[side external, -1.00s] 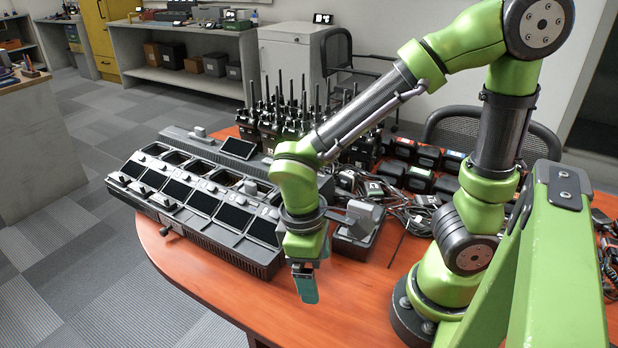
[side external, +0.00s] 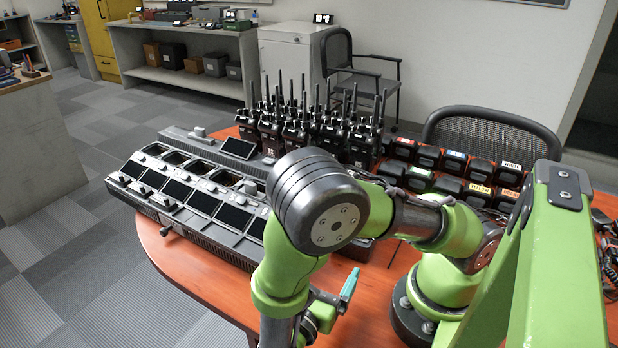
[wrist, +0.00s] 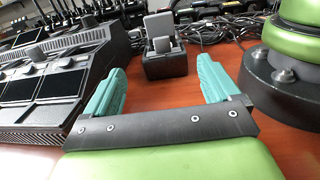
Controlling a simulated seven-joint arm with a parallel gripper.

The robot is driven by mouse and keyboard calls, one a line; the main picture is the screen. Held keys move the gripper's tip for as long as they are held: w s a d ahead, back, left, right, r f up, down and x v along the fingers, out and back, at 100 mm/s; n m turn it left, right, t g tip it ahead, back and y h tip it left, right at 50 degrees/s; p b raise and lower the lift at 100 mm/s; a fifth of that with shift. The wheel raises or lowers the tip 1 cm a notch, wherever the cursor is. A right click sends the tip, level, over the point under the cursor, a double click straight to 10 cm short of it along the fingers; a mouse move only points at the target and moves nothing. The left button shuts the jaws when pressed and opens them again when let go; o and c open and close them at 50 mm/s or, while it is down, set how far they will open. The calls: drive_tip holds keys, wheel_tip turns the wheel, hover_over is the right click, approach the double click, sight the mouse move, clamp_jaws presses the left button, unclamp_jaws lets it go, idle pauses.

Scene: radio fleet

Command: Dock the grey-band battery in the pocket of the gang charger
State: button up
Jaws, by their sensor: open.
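The gang charger (side external: 190,228) is a long dark unit with a row of pockets and sloped screens on the table's left; part of it shows at left in the wrist view (wrist: 50,118). My gripper (wrist: 162,78) is open, with two teal fingers wide apart and nothing between them. In the side view one teal finger (side external: 349,284) shows near the table's front, right of the charger. Two rows of dark batteries (side external: 428,158) with coloured labels lie at the back right. I cannot make out which battery has the grey band.
A small black stand (wrist: 165,66) with an upright grey piece (wrist: 160,27) sits beyond my fingers, with tangled cables (wrist: 215,30) behind. Radios with antennas (side external: 290,130) stand at the back. My arm hides the table's middle in the side view. Bare table lies between fingers and stand.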

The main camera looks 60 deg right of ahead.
drive_tip(key=d, duration=1)
drive_tip(key=shift+w, duration=0.4)
drive_tip(key=shift+w+d+f, duration=0.1)
drive_tip(key=shift+d+f, duration=0.05)
drive_tip(key=shift+d, duration=1.2)
drive_tip(key=shift+w+d+f, duration=0.1)
drive_tip(key=shift+d, duration=1.25)
drive_tip(key=c, duration=1.2)
drive_tip(key=shift+r, duration=0.1)
